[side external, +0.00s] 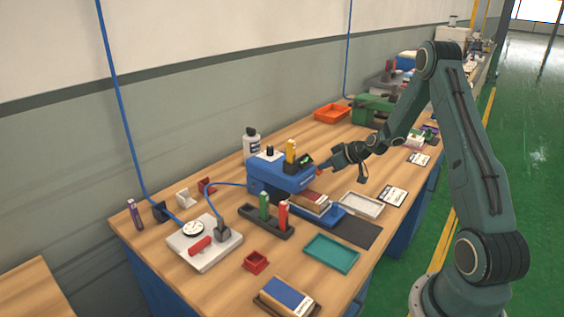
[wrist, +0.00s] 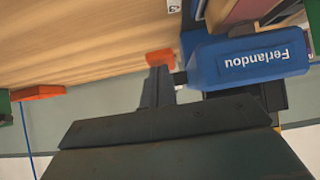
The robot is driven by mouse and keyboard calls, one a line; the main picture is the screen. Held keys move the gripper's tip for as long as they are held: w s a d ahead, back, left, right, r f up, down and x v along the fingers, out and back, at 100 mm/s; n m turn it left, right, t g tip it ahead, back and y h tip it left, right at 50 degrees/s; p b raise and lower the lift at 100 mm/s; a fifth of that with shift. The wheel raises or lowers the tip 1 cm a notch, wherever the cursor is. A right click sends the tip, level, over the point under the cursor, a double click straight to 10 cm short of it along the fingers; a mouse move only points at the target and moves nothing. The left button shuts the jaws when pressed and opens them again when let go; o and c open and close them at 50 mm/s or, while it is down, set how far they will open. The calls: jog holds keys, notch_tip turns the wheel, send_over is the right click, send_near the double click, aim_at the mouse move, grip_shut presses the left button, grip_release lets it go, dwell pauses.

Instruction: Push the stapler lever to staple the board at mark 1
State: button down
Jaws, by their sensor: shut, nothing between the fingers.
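The blue stapler (side external: 284,176) stands on the bench against the wall side; its blue body (wrist: 250,58) with white "Ferlandou" lettering fills the right of the wrist view. A small orange-red block, apparently the lever's end (wrist: 160,57), shows beside the body; its red also shows in the side view (side external: 319,171). My gripper (side external: 328,169) is shut and empty, with its fingertips (wrist: 158,70) right at the lever end; contact cannot be told. A brown-topped board (side external: 309,199) lies on the stapler's low front base. Mark 1 cannot be made out.
A black holder with green and red items (side external: 265,222) stands in front of the stapler. A pale tray (side external: 362,206), a teal tray (side external: 331,254) and a small red box (side external: 256,262) lie nearby. An orange bin (side external: 332,113) stands behind. Bare wood separates them.

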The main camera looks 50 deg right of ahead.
jog(key=shift+s+f, duration=0.15)
jog(key=shift+f, duration=0.35)
jog(key=shift+r, duration=0.15)
jog(key=r+v, duration=0.1)
jog(key=v, duration=1.2)
jog(key=shift+w, duration=0.25)
jog(key=shift+r, duration=0.1)
